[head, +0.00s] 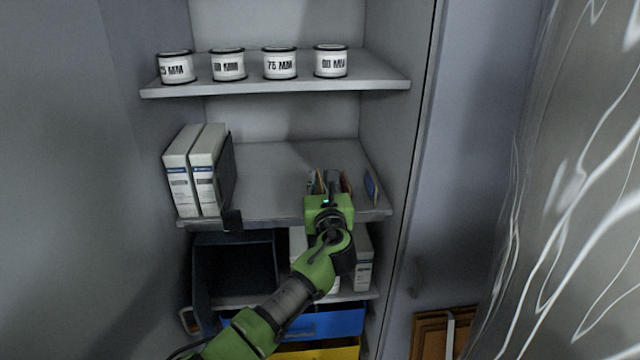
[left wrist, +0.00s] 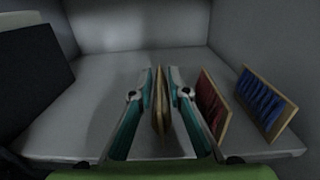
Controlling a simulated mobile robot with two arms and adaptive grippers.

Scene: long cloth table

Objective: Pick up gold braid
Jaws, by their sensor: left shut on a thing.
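A thin upright card with a gold-tan edge, which looks like the gold braid (left wrist: 160,108), stands between the teal-padded fingers of my left gripper (left wrist: 160,95) in the left wrist view. The gripper is shut on it. Its face is seen nearly edge-on, so the braid itself hardly shows. In the head view my left gripper (head: 329,184) reaches over the front edge of the middle shelf and mostly hides the card. I cannot tell whether the card still touches the shelf. My right gripper is not in view.
A red braid card (left wrist: 213,103) stands close right of the gripper, then a blue one (left wrist: 264,103) near the cabinet's right wall. White binders (head: 196,170) stand at the left of the middle shelf (head: 270,165). Spools (head: 280,63) line the shelf above. The shelf middle is clear.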

